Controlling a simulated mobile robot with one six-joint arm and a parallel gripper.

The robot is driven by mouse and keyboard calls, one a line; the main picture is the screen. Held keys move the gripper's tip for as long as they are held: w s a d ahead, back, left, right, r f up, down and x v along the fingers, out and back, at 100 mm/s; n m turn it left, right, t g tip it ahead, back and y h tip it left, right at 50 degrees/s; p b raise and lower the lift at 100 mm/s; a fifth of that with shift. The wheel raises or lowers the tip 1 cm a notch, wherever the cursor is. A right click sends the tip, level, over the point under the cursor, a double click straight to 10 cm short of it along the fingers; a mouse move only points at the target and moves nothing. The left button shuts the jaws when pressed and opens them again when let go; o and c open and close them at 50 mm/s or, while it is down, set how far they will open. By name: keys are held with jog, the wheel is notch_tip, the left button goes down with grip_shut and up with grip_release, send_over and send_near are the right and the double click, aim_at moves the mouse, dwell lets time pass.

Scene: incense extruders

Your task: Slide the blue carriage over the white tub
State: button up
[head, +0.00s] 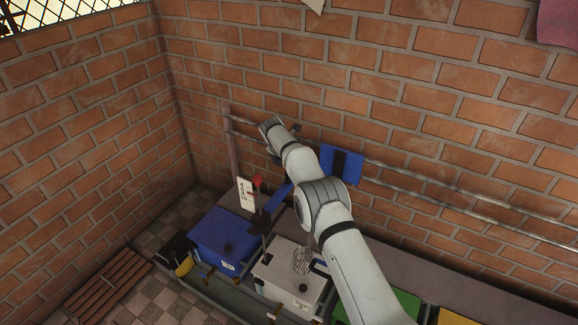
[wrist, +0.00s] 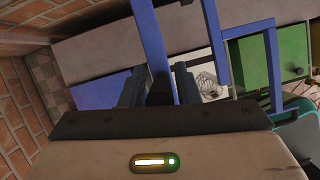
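The blue carriage (head: 342,165) is at the rails on the back wall, to the right of my arm's bend. Its blue bars (wrist: 152,45) cross the wrist view. The white tub (head: 287,275) stands on the low bench below; it also shows in the wrist view (wrist: 207,64), behind a blue bar. A wire whisk (head: 302,261) shows over the white tub. My gripper (wrist: 160,78) has its fingers apart, with a dark upright piece and a blue bar between them. I cannot tell whether they touch these.
A blue tub (head: 222,238) stands left of the white tub; green (head: 407,303) and yellow (head: 455,318) tubs stand to its right. A red funnel-shaped piece (head: 257,182) is beside a white scale plate (head: 245,194). Metal rails (head: 460,190) run along the brick wall.

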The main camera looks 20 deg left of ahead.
jog(key=shift+o, duration=1.1)
jog(key=v, duration=0.7)
jog(key=shift+s+r, duration=0.15)
jog(key=shift+r, duration=0.15)
